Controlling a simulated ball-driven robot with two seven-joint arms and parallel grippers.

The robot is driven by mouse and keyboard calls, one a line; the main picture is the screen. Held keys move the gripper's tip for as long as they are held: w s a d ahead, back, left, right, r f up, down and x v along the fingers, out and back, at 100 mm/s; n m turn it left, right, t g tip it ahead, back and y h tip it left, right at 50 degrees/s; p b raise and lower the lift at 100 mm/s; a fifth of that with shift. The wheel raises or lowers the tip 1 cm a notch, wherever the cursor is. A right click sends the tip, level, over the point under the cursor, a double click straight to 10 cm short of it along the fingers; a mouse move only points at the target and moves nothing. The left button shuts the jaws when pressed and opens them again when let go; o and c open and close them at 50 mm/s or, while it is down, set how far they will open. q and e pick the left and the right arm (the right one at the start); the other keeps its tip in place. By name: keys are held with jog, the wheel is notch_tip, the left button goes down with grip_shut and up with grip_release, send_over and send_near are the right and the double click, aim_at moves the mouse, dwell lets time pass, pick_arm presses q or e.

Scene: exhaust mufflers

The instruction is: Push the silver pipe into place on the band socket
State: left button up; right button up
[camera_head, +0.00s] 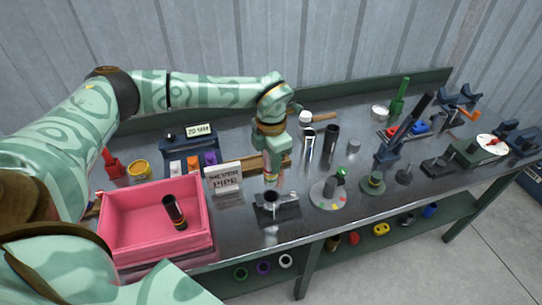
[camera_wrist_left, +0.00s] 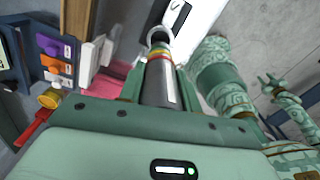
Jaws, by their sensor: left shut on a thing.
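My left gripper (camera_head: 271,178) is shut on a grey, banded pipe (camera_wrist_left: 158,85), which I take for the silver pipe. The pipe points down between the fingers, with yellow and red bands near its lower end. Right below it on the bench is a grey block with a round, dark-mouthed socket (camera_head: 277,211), which I take for the band socket. A ring (camera_wrist_left: 158,37) shows at the pipe's end in the left wrist view. Whether the pipe touches the socket cannot be told. My right gripper (camera_wrist_left: 273,84) hangs off at the right of that view, small, its fingers apart.
A pink crate (camera_head: 120,254) holding a dark tube stands left, beside a white "silver pipe" sign (camera_head: 226,178). A round plate (camera_head: 324,194) stands close right of the socket. Upright tubes (camera_head: 331,138) stand behind. The bench's front edge is close to the socket.

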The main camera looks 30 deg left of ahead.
aim_at(271, 176)
dwell(0.3)
pick_arm(q)
jog(key=shift+r+p, duration=0.1)
jog(key=shift+p, duration=0.25)
jog(key=shift+f+b, duration=0.45)
jog(key=shift+f, duration=0.4)
jog(key=shift+f+b, duration=1.15)
jog(key=shift+f, duration=1.3)
jog(key=shift+f, duration=0.15)
jog(key=shift+s+f+b, duration=0.1)
jog(key=shift+f+b, duration=1.05)
jog(key=shift+f, duration=1.15)
